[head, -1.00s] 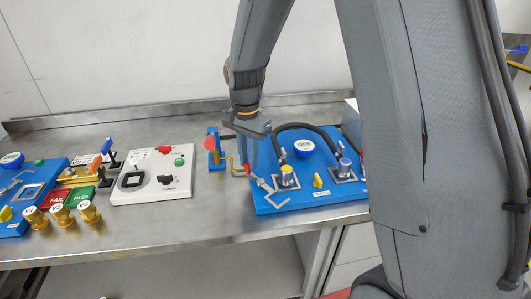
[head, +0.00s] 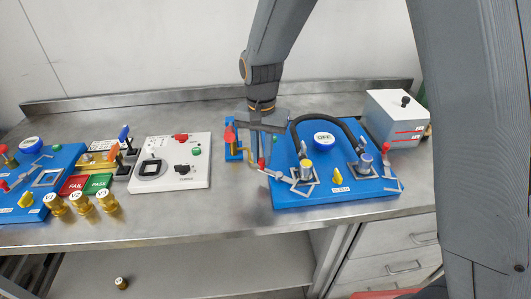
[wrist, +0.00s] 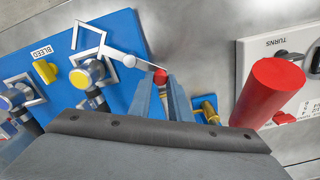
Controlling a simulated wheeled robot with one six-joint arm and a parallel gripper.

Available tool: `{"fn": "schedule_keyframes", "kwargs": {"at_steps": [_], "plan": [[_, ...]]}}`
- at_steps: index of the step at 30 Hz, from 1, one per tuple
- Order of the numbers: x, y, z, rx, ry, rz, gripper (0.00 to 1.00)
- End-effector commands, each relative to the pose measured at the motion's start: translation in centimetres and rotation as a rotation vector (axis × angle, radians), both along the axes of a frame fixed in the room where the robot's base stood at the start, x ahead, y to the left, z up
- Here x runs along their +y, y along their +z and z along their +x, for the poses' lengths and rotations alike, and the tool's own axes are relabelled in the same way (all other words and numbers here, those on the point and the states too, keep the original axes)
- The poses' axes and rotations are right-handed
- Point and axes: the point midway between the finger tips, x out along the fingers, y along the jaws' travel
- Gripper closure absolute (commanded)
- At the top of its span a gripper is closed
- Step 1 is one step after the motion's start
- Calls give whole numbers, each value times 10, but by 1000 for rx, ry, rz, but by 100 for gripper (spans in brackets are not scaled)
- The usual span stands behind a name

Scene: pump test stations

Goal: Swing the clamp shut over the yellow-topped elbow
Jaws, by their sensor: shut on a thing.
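My gripper (wrist: 163,84) is shut on the red knob (wrist: 160,76) of the clamp's handle; the head view shows my gripper (head: 262,158) above the left edge of the blue board. The clamp's pale arm (wrist: 122,58) runs from the knob to an open grey fork (wrist: 90,37). The yellow-topped elbow (wrist: 86,75) stands upright in a square grey seat, and it also shows in the head view (head: 306,168). The fork lies close beside the elbow, at its front in the head view; I cannot tell whether they touch.
A blue-topped elbow (head: 365,160) with its own clamp stands to the right, joined by a black hose. A yellow knob (head: 337,174) sits between. A red cylinder (wrist: 268,92) rises near my gripper.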

Motion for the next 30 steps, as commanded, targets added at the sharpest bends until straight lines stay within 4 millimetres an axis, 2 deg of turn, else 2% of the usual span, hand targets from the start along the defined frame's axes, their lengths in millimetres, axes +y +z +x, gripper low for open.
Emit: {"fn": "schedule_keyframes", "kwargs": {"at_steps": [3, 4, 7, 15, 19, 30], "plan": [[0, 1, 0, 1, -3, 1, 100], [0, 1, 0, 1, -3, 1, 81], [-1, 1, 0, 1, -5, 1, 64], [-1, 1, 1, 0, -5, 1, 64], [-1, 7, 1, -1, -5, 1, 64], [-1, 62, 2, -4, -4, 2, 64]]}}
